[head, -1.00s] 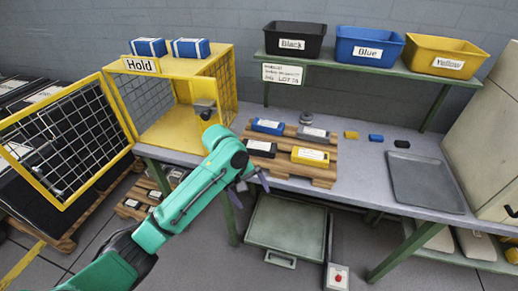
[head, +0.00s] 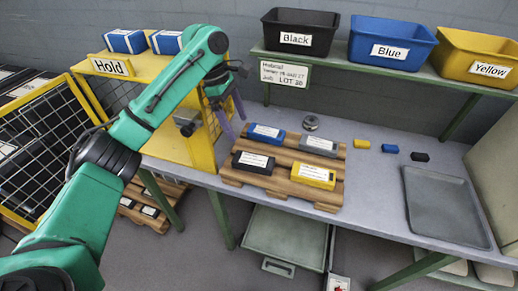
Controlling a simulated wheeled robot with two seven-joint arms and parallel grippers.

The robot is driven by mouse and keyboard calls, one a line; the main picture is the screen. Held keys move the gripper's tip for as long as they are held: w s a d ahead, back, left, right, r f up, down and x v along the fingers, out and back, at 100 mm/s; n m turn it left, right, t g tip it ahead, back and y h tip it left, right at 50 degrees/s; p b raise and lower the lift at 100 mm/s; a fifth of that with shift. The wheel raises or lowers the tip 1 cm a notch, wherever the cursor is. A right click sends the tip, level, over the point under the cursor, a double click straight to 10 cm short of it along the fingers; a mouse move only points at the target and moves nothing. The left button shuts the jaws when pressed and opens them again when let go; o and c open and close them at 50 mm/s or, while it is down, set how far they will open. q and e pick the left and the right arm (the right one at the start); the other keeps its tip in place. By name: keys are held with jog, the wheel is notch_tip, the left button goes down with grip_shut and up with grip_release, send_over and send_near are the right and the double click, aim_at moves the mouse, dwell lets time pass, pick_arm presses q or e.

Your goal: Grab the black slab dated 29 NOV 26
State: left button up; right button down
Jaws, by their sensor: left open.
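A black slab (head: 253,162) with a white label lies at the front left of a wooden pallet (head: 285,187) on the bench. The label's date is too small to read. A blue slab (head: 265,133), a grey slab (head: 319,146) and a yellow slab (head: 313,176) share the pallet. My left gripper (head: 231,114) is open and empty, with its purple fingers pointing down. In the picture it is above and left of the black slab, by the yellow Hold cage. My right gripper is out of view.
The Hold cage (head: 205,153) has two blue boxes on top, and its mesh door stands open at left. Black (head: 301,38), Blue (head: 391,47) and Yellow (head: 478,58) bins stand on the shelf. A grey tray (head: 445,205) and small coloured blocks lie at right.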

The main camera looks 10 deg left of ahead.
aim_at(254, 160)
pick_arm(q)
jog(key=p+x, duration=0.1)
jog(key=x, duration=1.3)
jog(key=shift+d, duration=0.1)
jog(key=shift+r, duration=0.1)
grip_shut()
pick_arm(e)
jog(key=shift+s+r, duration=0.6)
pick_arm(q)
jog(key=shift+r, duration=0.1)
